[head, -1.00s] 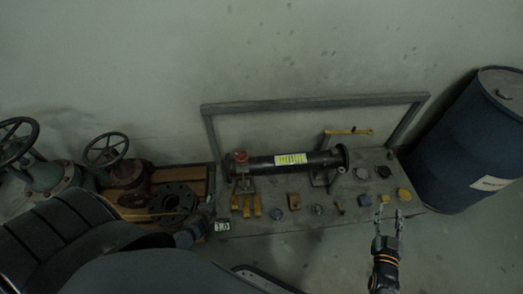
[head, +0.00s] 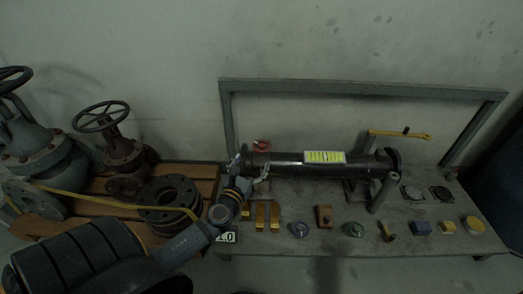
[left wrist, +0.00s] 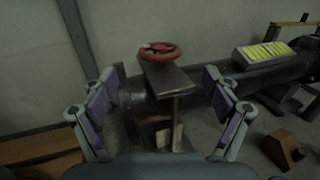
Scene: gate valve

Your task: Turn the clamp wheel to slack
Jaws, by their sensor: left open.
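The clamp wheel is a small red handwheel (head: 262,146) at the left end of a dark pipe (head: 290,160) on the bench. In the left wrist view the red wheel (left wrist: 159,51) sits on a flat clamp bar (left wrist: 166,78). My left gripper (head: 252,170) is just in front of and below the wheel in the head view. It is open and empty. In the left wrist view its fingers (left wrist: 160,88) stand apart on both sides of the clamp bar, with the wheel beyond and above them. I see no contact with the wheel. My right gripper is not in view.
The grey bench (head: 340,240) holds several small parts along its front, including yellow blocks (head: 268,213). A grey frame (head: 360,88) stands behind the pipe, and a yellow-handled lever (head: 400,133) is at right. Gate valves (head: 118,150) and flanges (head: 168,198) crowd the wooden pallet at left.

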